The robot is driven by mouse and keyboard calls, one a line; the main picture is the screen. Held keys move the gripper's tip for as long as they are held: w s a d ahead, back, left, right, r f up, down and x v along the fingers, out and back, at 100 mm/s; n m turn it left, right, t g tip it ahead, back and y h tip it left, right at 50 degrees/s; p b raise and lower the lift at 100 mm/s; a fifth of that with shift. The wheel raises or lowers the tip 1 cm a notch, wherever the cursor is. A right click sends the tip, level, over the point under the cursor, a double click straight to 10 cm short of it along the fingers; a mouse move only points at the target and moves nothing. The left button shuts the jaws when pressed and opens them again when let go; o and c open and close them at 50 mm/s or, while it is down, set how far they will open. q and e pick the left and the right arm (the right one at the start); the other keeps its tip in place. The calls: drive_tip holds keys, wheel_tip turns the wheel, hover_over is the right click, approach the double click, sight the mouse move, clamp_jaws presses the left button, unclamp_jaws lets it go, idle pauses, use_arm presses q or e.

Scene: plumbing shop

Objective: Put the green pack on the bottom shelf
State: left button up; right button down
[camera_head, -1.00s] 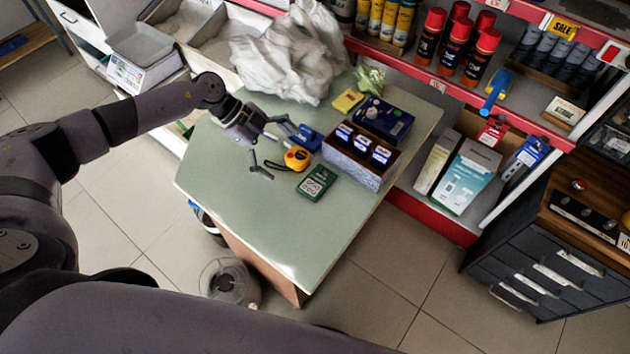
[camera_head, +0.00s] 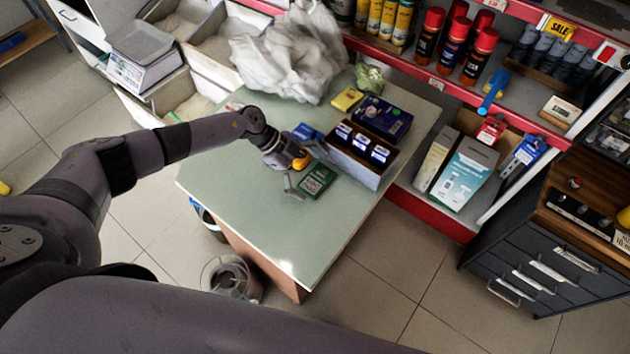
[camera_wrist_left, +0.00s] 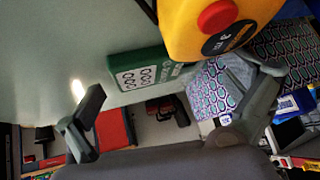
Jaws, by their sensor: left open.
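The green pack (camera_head: 318,181) lies flat on the pale green counter (camera_head: 250,220), near its middle. My left gripper (camera_head: 303,172) is open and empty, just left of and above the pack, with one finger close to the pack's left side. In the left wrist view the green pack (camera_wrist_left: 138,72) shows between the spread fingers (camera_wrist_left: 183,88), beyond them. The bottom shelf (camera_head: 408,183), with a red front edge, is right of the counter and holds boxes. My right gripper is not in view.
A yellow tape measure (camera_head: 301,161), partly hidden by my gripper, sits close to the pack. An open box of blue-and-white packs (camera_head: 352,168) stands right of it. A white plastic bag (camera_head: 290,60) lies behind. The counter's front is clear.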

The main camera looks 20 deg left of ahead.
use_arm(q)
drive_tip(key=c, duration=1.3)
drive_tip(key=shift+r, duration=0.15)
